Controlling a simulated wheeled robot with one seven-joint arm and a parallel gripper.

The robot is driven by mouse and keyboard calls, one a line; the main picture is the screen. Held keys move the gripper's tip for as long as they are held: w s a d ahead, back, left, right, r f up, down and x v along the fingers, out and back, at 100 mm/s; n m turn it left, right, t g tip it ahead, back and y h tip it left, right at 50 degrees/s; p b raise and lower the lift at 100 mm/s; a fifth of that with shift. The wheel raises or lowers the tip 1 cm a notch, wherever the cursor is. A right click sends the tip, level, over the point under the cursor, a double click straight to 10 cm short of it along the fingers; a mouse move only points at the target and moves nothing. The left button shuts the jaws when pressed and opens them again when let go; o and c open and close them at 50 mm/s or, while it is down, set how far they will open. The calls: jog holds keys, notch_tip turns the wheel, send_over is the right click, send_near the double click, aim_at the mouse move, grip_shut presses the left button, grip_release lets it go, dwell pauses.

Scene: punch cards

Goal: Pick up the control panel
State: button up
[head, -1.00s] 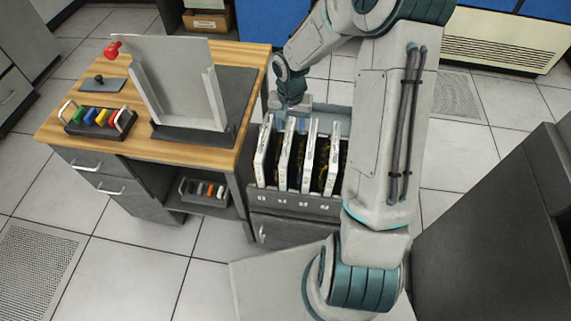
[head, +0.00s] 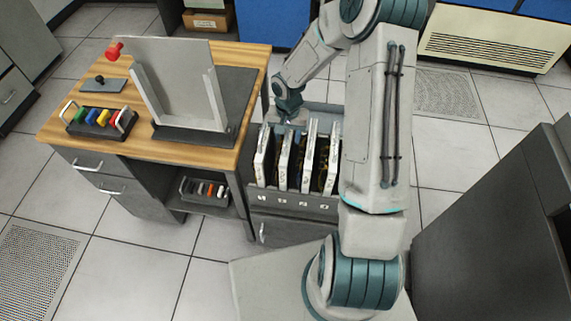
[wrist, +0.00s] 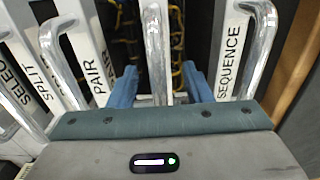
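Upright white control panels stand in a grey rack, among them one at the left (head: 262,158) and one at the right (head: 332,158) in the head view. In the wrist view, labels read SELECT, SPLIT, PAIR (wrist: 88,45) and SEQUENCE (wrist: 229,45), and the panels have chrome handles. My gripper (wrist: 160,85) has its blue fingers apart, one on each side of the middle panel's chrome handle (wrist: 155,45). No label shows on that panel. Gaps seem to remain between fingers and handle. In the head view my gripper is low at the rack's back, its fingertips hard to see.
A wooden-topped desk (head: 200,52) stands left of the rack, with a grey upright holder (head: 182,85) and a tray of coloured-handled pieces (head: 98,122). A dark cabinet (head: 500,220) stands at the right. Neighbouring panels stand close on both sides of my gripper.

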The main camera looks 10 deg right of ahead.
grip_shut()
dwell(1.1)
jog(key=shift+w+r, duration=0.1)
jog(key=shift+w, duration=0.05)
